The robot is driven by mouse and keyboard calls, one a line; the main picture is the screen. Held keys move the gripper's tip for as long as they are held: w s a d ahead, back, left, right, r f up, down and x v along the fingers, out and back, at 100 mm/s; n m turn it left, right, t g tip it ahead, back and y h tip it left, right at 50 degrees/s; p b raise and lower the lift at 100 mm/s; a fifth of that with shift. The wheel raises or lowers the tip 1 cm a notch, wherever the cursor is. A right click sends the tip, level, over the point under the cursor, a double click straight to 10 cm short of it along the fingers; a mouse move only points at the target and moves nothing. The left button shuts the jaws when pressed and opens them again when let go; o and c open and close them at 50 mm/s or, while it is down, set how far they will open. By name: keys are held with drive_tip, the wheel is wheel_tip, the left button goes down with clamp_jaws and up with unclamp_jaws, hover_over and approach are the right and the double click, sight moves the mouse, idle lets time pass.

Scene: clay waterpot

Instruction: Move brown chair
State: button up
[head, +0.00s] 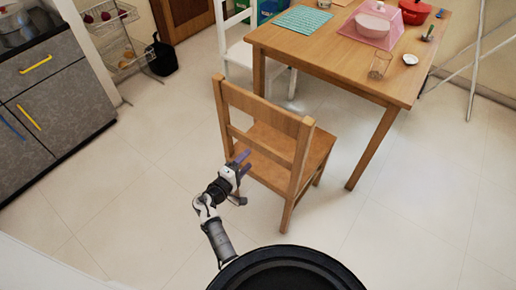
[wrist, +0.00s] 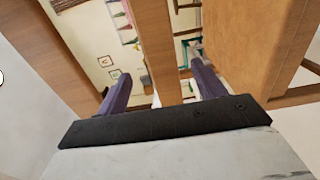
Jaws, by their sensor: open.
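The brown wooden chair (head: 262,106) stands upright on the floor, its back toward me and its seat partly seen behind the back slats. My gripper (head: 241,168) is low by the chair's back, in front of it in the picture. Its purple fingers are apart. In the wrist view a wooden bar of the chair (wrist: 157,50) runs between the open fingers of my gripper (wrist: 160,88), with a gap showing on each side. I cannot tell whether either finger touches the wood.
A wooden table (head: 340,56) stands just behind the chair, with dishes and a glass on it. A white chair (head: 236,50) is at its left side. Grey cabinets (head: 66,100) are at the left. Open tiled floor (head: 140,165) lies between.

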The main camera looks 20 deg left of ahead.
sight(258, 149)
drive_tip(key=b+x, duration=0.3)
drive_tip(key=x, duration=0.5)
drive_tip(key=shift+w+f, duration=0.1)
drive_tip(key=shift+f, duration=0.1)
drive_tip(key=shift+w+d+r, duration=0.15)
drive_tip(key=shift+w, duration=0.25)
drive_tip(key=shift+c, duration=0.3)
clamp_jaws()
